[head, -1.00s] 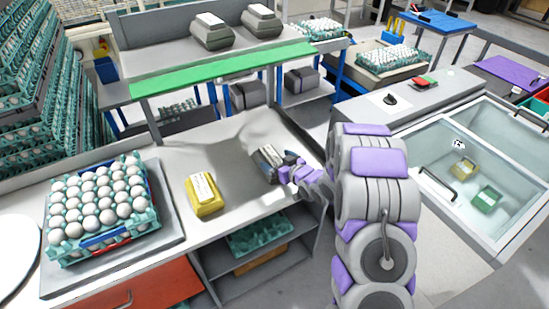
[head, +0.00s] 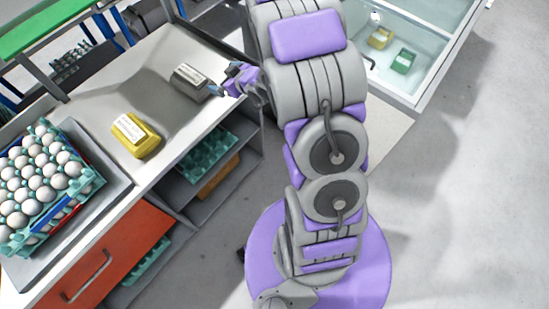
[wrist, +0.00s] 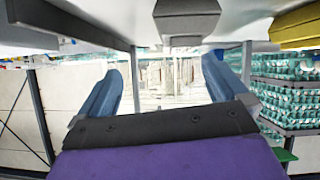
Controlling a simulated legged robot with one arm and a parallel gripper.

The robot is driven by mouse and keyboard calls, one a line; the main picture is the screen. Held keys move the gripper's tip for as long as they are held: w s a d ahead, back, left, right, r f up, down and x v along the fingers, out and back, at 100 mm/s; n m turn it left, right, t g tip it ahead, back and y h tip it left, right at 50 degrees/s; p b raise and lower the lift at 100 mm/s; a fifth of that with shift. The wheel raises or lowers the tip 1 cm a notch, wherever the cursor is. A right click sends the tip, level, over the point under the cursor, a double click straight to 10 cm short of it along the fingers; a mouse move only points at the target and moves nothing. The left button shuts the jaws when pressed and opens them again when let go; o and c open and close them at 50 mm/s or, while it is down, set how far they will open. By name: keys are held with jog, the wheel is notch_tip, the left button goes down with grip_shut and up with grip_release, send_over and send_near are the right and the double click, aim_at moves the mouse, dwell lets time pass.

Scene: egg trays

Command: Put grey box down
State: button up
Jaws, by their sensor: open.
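The grey box (head: 190,82) with a pale label on top sits on the grey worktop, right of the yellow box (head: 137,135). My gripper (head: 217,90) is just right of the grey box, at the worktop's right edge. In the wrist view, which looks upside down, the grey box (wrist: 187,18) hangs at the top, beyond the fingers. My gripper (wrist: 162,75) is open there, with its two blue fingers wide apart and nothing between them. The yellow box (wrist: 297,28) is at the upper right of the wrist view.
A tray of eggs (head: 82,192) stands at the left of the worktop (head: 165,185). Shelves below hold a teal tray (head: 208,155). A glass-topped cabinet (head: 440,75) with a yellow and a green box is at the upper right. The worktop around both boxes is clear.

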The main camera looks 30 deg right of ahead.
jog(key=s+d+r+m+g+h, duration=0.2)
jog(key=s+r+g+h, duration=0.15)
jog(key=s, duration=0.35)
jog(key=s+d+r+m+g+h, duration=0.1)
jog(key=s+d+r+g+h, duration=0.15)
jog(key=s+r, duration=0.35)
jog(key=s+a+r+g+y, duration=0.1)
jog(key=s+a, duration=0.3)
jog(key=s, duration=0.5)
jog(key=s+a+r+m+g, duration=0.1)
jog(key=s+a+r+g, duration=0.2)
jog(key=s, duration=0.7)
jog(key=s+a+r+g+y, duration=0.1)
jog(key=s+a+r+g, duration=0.1)
jog(key=s, duration=0.7)
jog(key=a+g, duration=0.1)
jog(key=a, duration=0.1)
jog(key=shift+s+a+m+g+y, duration=0.3)
jog(key=shift+s+a, duration=0.1)
